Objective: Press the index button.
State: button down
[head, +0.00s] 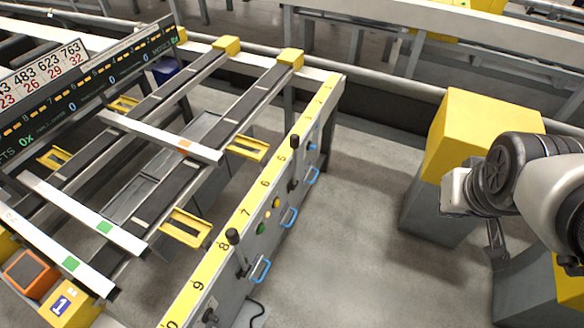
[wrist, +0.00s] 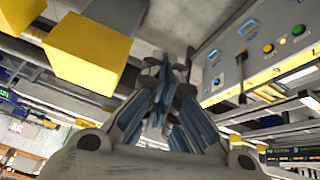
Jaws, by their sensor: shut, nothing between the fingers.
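The control panel (head: 268,240) is the grey side of the yellow numbered beam. Labels are too small to read, so I cannot tell which is the index button. My gripper (wrist: 166,70) is shut and empty, well apart from the panel. In the head view it hangs at right, partly hidden.
Black-knobbed levers (head: 233,237) and blue handles (head: 289,217) stick out from the panel. A yellow-topped grey block (head: 473,127) stands close to my arm. White bars (head: 160,135) lie across the runout table. The floor between panel and block is clear.

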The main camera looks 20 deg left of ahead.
aim_at(277, 203)
jog(key=w+a+f+n+p, duration=0.1)
jog(key=w+a+f, duration=0.15)
jog(key=w, duration=0.25)
jog(key=w+a+f+n+t+y+p, duration=0.1)
jog(key=w+f, duration=0.2)
jog(key=w, duration=0.3)
jog(key=w+a+f+n, duration=0.1)
jog(key=w+a+f, duration=0.1)
jog(key=w, duration=0.3)
jog(key=w+a+f+n+y+p, duration=0.25)
jog(key=w+a+f, duration=0.4)
jog(key=f, duration=0.45)
jog(key=s+a+f+n+y+p, duration=0.1)
jog(key=s+a+f+y, duration=0.1)
jog(key=f, duration=0.5)
jog(key=s+a+f+n+y+p, duration=0.1)
jog(key=s+a+f+y, duration=0.1)
jog(key=s+a+f, duration=0.3)
jog(key=s+a+f+n+y+p, duration=0.1)
jog(key=s+a+f+y, duration=0.1)
jog(key=a+f, duration=0.4)
notch_tip(277, 203, down, 5)
jog(key=shift+s+a+n+g, duration=0.35)
jog(key=shift+s+g, duration=0.05)
jog(key=shift+s, duration=0.45)
jog(key=a+b, duration=0.1)
jog(key=a, duration=0.7)
jog(key=shift+w+a+b, duration=0.35)
jog(key=shift+a, duration=0.05)
